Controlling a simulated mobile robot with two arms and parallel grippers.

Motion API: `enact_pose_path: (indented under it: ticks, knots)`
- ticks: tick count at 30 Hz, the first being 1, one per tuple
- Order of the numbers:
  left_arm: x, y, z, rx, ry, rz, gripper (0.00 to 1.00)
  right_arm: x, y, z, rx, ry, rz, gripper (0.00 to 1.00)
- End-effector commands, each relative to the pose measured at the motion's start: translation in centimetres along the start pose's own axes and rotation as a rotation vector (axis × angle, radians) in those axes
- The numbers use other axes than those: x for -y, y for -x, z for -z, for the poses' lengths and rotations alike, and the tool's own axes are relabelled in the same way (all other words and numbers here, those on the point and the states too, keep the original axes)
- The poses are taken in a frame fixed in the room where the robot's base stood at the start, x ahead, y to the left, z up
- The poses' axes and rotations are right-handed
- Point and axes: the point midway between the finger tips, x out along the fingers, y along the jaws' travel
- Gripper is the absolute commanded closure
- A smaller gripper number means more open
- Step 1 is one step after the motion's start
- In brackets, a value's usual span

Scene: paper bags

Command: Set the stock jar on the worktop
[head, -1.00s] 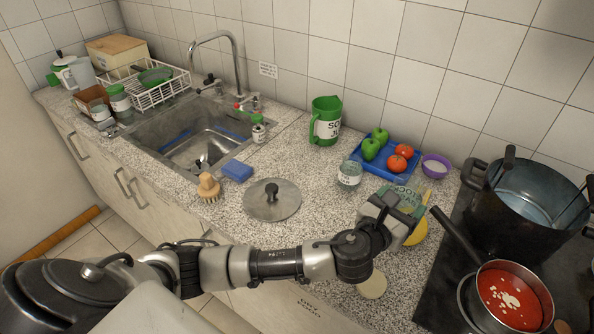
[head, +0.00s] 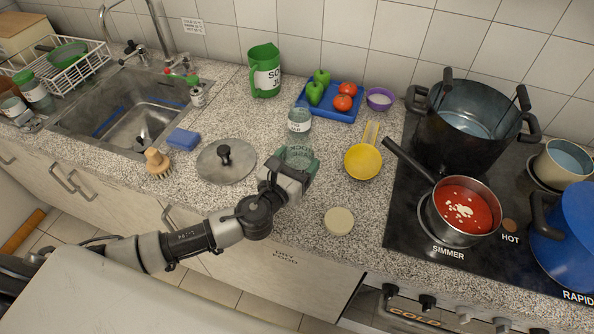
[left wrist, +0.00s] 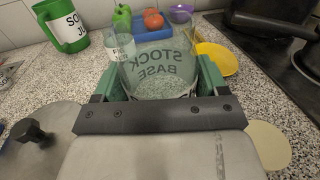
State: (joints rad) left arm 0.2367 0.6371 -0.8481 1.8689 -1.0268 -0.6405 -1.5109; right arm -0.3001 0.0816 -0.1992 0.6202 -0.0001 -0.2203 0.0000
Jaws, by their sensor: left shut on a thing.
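The stock jar (head: 299,154) is clear glass and looks nearly upright. The left wrist view shows "STOCK BASE" reading backwards on the jar (left wrist: 160,70), with speckled worktop visible through it. My left gripper (head: 290,168) is shut on the jar; its green fingers (left wrist: 155,88) clasp both sides. The jar is over the worktop (head: 250,120), between the pot lid and the yellow spoon rest. I cannot tell whether its base touches the surface. My right gripper is not in view.
A smaller labelled glass jar (head: 299,121) stands just behind the stock jar. The metal lid (head: 226,165) lies left, the yellow spoon rest (head: 363,162) right, a pale disc (head: 339,221) in front. The blue tray (head: 330,112) is behind. The hob (head: 400,222) with pots is right.

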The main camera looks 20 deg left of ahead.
Motion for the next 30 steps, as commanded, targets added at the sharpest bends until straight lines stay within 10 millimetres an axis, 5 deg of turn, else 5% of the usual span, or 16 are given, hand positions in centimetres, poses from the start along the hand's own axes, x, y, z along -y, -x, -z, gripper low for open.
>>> enact_pose_path:
  ticks: [7,20,21,25,30]
  knots:
    - [0.0,0.0,3.5,-0.002,0.0,-0.001,0.65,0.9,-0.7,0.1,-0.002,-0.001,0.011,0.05]
    - [0.0,0.0,4.2,-0.001,0.001,0.0,0.65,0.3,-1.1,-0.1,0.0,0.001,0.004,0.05]
    - [0.0,0.0,4.1,-0.002,0.0,0.0,0.21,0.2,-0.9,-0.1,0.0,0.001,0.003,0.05]
    - [0.0,0.0,4.1,-0.003,0.0,0.0,0.01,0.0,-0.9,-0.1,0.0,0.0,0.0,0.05]
    - [0.0,0.0,4.1,-0.002,0.0,0.0,0.01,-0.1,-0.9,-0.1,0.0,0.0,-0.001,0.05]
